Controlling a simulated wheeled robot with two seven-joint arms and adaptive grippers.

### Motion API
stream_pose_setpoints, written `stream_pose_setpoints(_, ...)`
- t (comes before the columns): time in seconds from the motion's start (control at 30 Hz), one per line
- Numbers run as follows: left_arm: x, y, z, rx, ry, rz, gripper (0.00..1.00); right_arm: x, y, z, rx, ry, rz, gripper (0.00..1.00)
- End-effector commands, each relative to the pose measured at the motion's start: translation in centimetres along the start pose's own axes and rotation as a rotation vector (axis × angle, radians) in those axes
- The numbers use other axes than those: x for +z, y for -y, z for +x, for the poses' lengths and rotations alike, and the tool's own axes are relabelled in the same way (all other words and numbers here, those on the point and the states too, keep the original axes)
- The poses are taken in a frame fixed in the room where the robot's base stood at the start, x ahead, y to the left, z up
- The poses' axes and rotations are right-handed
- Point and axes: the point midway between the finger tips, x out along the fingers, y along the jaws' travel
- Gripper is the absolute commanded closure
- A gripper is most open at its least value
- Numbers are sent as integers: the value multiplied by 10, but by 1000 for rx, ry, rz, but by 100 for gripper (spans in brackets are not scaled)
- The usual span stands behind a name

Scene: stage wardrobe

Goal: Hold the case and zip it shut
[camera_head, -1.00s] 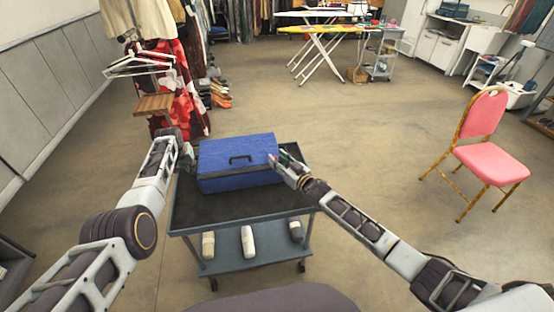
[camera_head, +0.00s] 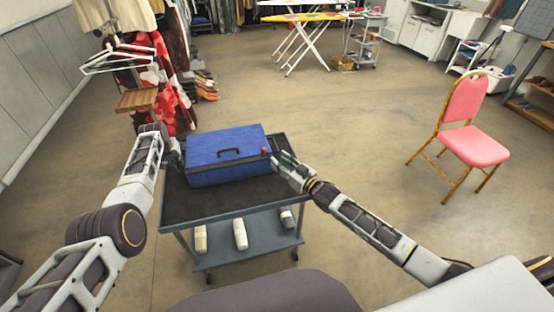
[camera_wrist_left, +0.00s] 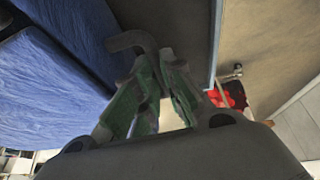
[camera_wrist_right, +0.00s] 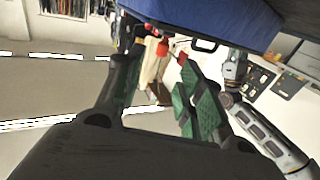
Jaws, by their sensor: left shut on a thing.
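My left gripper (camera_head: 172,150) is at the case's left end. In the left wrist view its green-padded fingers (camera_wrist_left: 155,75) are shut on a dark curved side handle (camera_wrist_left: 132,40) beside the blue wall. My right gripper (camera_head: 280,163) is open and empty just right of the case, its fingers spread below the red pull.
The dark-topped cart (camera_head: 215,205) has free room in front of the case. Several pale rolls (camera_head: 240,235) lie on its lower shelf. A clothes rack (camera_head: 135,60) stands behind my left arm. A pink chair (camera_head: 470,130) stands at the right, with open floor between.

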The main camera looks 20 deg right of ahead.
Motion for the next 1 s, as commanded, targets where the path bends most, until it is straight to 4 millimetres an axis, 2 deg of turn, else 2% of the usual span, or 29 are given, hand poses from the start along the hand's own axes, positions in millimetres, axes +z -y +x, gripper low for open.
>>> stream_pose_setpoints(0.3, 0, -1, 0, 1, 0, 0, 100, 0, 0, -20, 0, 0, 0, 62)
stream_pose_setpoints(0.73, 0, -1, 0, 1, 0, 0, 100, 0, 0, -23, 0, 0, -1, 62)
stream_pose_setpoints(0.77, 0, -1, 0, 1, 0, 0, 87, 0, 0, -23, 0, 0, -1, 62)
stream_pose_setpoints(0.8, 0, -1, 0, 1, 0, 0, 81, 0, 0, -23, 0, 0, -1, 62)
stream_pose_setpoints(0.93, 0, -1, 0, 1, 0, 0, 65, 0, 0, -23, 0, 0, -1, 62)
stream_pose_setpoints(1.0, 0, 0, 0, 1, 0, 0, 64, 0, 0, -23, 0, 0, -1, 62)
